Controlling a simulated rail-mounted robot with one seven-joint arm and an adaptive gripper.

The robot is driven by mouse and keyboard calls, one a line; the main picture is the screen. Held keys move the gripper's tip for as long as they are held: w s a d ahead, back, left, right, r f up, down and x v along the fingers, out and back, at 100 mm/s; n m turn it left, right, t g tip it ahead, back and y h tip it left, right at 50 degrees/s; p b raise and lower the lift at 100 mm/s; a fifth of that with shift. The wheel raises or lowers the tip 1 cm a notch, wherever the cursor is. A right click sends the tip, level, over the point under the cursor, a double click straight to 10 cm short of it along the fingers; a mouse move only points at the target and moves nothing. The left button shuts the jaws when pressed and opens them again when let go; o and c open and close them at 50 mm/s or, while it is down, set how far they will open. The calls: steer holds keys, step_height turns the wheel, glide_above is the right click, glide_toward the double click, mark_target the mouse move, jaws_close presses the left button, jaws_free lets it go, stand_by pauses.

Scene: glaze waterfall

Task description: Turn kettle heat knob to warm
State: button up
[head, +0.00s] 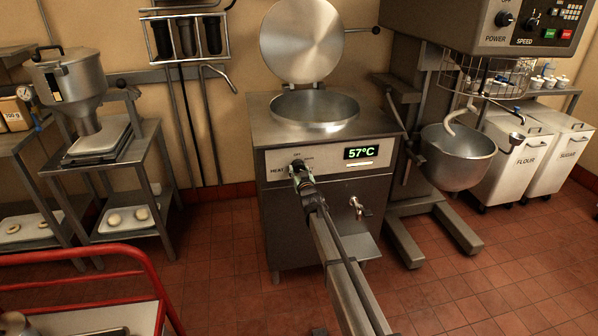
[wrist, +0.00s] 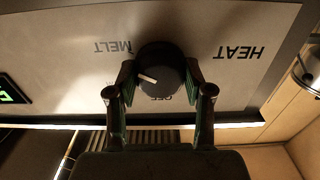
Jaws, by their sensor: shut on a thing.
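The steel kettle (head: 330,128) stands in the middle of the head view with its lid open. Its front panel has a display (head: 360,153) reading 57°C. The black heat knob (wrist: 160,62) is in the middle of the wrist view, where the panel appears upside down. My gripper (wrist: 160,88) is shut on the knob, one finger on each side. In the head view my gripper (head: 300,172) covers most of the knob. The warm label is hidden in the wrist view.
A drain tap (head: 357,207) sticks out of the kettle front, right of my arm. A mixer with a bowl (head: 457,157) stands close on the right. A steel cart (head: 110,170) stands left. A red rail (head: 90,260) is at the front left. Tiled floor is open between.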

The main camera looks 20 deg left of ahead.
steer(key=shift+n+b, duration=0.3)
steer(key=shift+b, duration=0.25)
steer(key=shift+f+n+b, duration=0.15)
steer(key=shift+n+b, duration=0.45)
steer(key=shift+b, duration=0.25)
steer(key=n+b, duration=0.2)
steer(key=b, duration=0.1)
steer(key=shift+n, duration=0.3)
steer(key=n+b, duration=0.2)
steer(key=n, duration=0.1)
steer(key=shift+w+n, duration=0.1)
steer(key=shift+n, duration=0.2)
steer(key=shift+r+n+b, duration=0.2)
steer(key=shift+n+b, duration=0.3)
steer(key=shift+n, duration=0.45)
steer(key=shift+r+n+b, duration=0.15)
steer(key=shift+n+b, duration=0.3)
steer(key=shift+n, duration=0.5)
steer(key=o, duration=1.2)
steer(key=shift+c, duration=0.2)
